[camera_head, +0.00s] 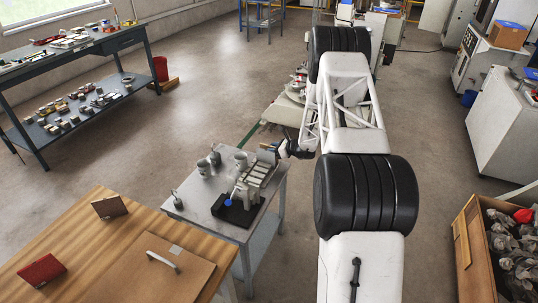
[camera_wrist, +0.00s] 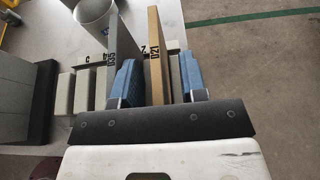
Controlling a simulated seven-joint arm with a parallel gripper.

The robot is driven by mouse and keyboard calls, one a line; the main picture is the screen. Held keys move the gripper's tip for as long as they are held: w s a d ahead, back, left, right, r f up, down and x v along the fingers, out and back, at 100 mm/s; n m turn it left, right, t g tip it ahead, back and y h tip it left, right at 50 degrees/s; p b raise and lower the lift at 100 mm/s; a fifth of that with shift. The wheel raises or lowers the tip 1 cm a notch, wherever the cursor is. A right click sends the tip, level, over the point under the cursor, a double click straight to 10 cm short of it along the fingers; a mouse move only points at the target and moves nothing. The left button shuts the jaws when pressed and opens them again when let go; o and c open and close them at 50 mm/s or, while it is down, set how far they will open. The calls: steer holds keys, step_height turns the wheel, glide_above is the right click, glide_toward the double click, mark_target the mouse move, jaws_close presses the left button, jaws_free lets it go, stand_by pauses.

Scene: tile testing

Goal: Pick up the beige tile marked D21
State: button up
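The beige tile marked D21 (camera_wrist: 155,45) stands upright in the wrist view, its edge toward the camera and its marking on its left face. My gripper (camera_wrist: 157,75) has two blue fingers, one on each side of this tile. Gaps show between the tile and both fingers, so the gripper is open around it. A grey tile marked D35 (camera_wrist: 112,42) stands just left of the left finger. In the head view the tile rack (camera_head: 256,180) is on the small metal table (camera_head: 195,208), with the end of my arm at its far right end. The fingers are hard to make out there.
Pale rack blocks (camera_wrist: 82,92) continue left of the gripper. A grey cylindrical container (camera_wrist: 95,14) stands behind D35. Cups (camera_head: 204,167) stand on the table's left part. A wooden table (camera_head: 75,245) adjoins at front left. Open floor lies right of the rack.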

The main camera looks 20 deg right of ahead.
jaws_close()
steer(key=shift+r, duration=0.15)
stand_by(0.4)
steer(key=shift+r, duration=4.85)
